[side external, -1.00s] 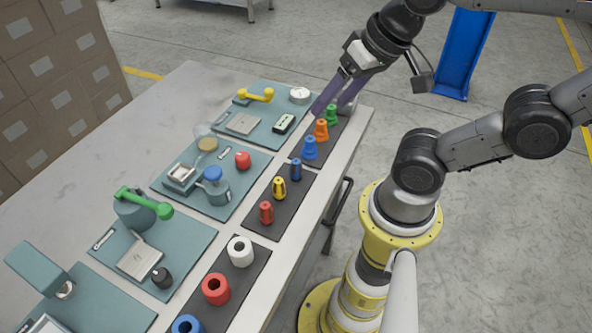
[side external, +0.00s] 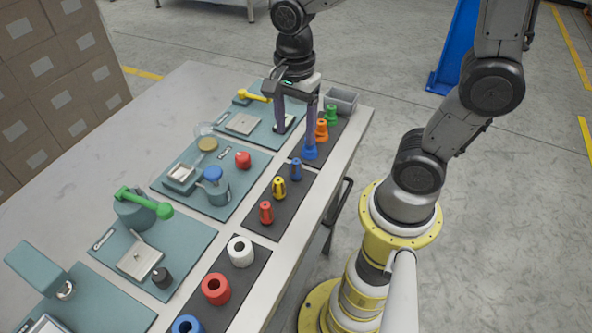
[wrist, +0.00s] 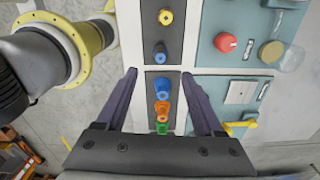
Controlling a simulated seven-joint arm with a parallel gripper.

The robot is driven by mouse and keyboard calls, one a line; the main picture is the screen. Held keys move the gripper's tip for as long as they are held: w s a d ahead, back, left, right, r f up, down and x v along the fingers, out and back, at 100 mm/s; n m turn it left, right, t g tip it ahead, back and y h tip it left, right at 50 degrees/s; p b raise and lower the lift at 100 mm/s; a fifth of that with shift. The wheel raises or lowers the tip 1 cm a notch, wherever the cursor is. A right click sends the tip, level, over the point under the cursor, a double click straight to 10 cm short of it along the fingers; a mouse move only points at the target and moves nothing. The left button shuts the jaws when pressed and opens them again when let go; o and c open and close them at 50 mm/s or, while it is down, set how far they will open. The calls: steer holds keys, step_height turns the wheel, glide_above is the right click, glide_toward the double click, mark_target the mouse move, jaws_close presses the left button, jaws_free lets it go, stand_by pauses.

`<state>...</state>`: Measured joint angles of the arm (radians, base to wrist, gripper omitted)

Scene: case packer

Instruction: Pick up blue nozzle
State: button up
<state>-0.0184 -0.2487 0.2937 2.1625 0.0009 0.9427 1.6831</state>
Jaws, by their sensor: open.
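Two blue pieces could be the blue nozzle, and I cannot tell for sure which is meant. The larger, stepped blue piece (side external: 310,153) stands upright in a row with an orange and a green one; it is also in the wrist view (wrist: 162,88). The smaller, darker blue piece (side external: 296,169) stands on the neighbouring dark mat, also in the wrist view (wrist: 160,53). My gripper (side external: 295,138) is open and empty, pointing down above the larger piece's row. In the wrist view its fingertips (wrist: 159,74) lie either side of the gap between the two blue pieces.
The orange (side external: 321,129) and green (side external: 331,114) pieces stand close behind the larger blue one. Yellow (side external: 279,188) and red (side external: 266,212) pieces stand near the smaller one. Teal mats with fixtures lie to the left.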

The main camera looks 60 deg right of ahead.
mark_target(296, 161)
step_height(296, 161, down, 11)
steer(key=shift+d+f, duration=0.15)
stand_by(0.4)
steer(key=shift+c, duration=0.2)
jaws_close()
